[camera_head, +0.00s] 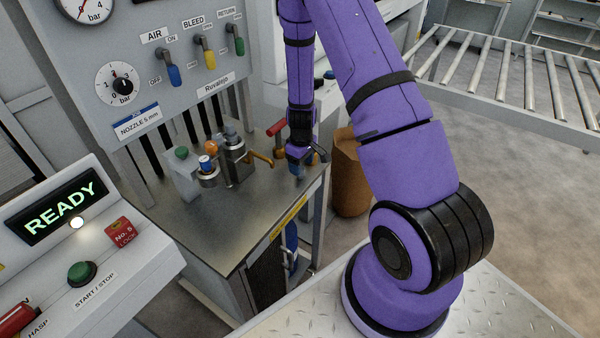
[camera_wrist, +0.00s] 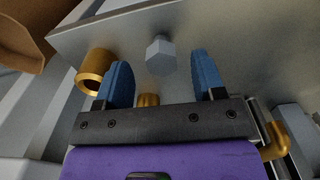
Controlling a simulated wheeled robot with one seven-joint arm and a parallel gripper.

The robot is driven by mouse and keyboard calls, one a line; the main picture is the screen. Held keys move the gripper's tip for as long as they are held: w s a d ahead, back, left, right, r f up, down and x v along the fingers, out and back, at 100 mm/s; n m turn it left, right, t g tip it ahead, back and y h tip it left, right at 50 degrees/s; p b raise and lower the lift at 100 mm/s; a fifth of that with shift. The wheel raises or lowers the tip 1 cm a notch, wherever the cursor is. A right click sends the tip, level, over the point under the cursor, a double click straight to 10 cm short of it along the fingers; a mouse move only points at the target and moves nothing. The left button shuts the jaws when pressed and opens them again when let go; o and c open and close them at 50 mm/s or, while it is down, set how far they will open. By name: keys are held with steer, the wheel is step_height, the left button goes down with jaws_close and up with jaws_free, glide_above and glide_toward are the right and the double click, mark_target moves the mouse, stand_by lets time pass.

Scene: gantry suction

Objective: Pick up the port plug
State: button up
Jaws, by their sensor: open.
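A grey hex-headed piece (camera_wrist: 161,56), which looks like the port plug, shows between and just beyond the blue fingertips in the wrist view. It stands out against the grey metal bench top (camera_wrist: 240,60). My gripper (camera_wrist: 160,66) is open, with one finger on each side of the piece and a gap to both. In the head view my gripper (camera_head: 298,168) is low over the right end of the bench; the plug cannot be made out there. A small brass piece (camera_wrist: 148,100) shows between the fingers near the gripper body.
A bent brass pipe (camera_wrist: 276,138) is near the gripper's lower right. A valve fixture (camera_head: 235,158) stands left of my gripper, and a brown bin (camera_head: 350,180) is to the right. The bench front (camera_head: 225,235) is clear.

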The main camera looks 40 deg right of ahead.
mark_target(302, 169)
step_height(302, 169, down, 4)
steer(key=shift+s+f, duration=0.1)
steer(key=shift+s, duration=0.05)
steer(key=c, duration=1)
steer(key=shift+r, duration=0.2)
